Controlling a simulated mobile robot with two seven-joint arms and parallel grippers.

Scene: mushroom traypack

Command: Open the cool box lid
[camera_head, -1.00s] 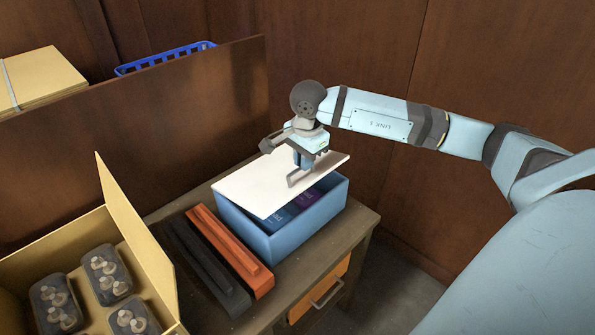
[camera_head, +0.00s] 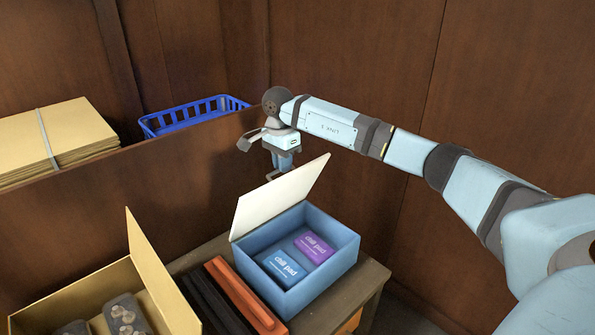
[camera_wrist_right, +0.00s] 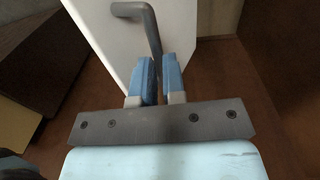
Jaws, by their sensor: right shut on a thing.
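The blue cool box (camera_head: 341,262) stands on the wooden cabinet in the head view. Its white lid (camera_head: 277,203) is tilted up steeply along the back left side. A blue chill pad (camera_head: 283,266) and a purple chill pad (camera_head: 314,246) lie inside the box. My right gripper (camera_head: 283,168) is behind the lid's raised edge. In the right wrist view its blue fingers (camera_wrist_right: 157,82) are shut on the grey lid handle (camera_wrist_right: 150,35), with the white lid beside it. My left gripper is not in view.
Orange and black bars (camera_head: 240,296) lie beside the box on the cabinet top (camera_head: 359,288). An open cardboard box (camera_head: 158,270) with mushroom packs is at lower left. A blue basket (camera_head: 190,117) and stacked cardboard (camera_head: 52,142) sit behind a wooden partition (camera_head: 130,191).

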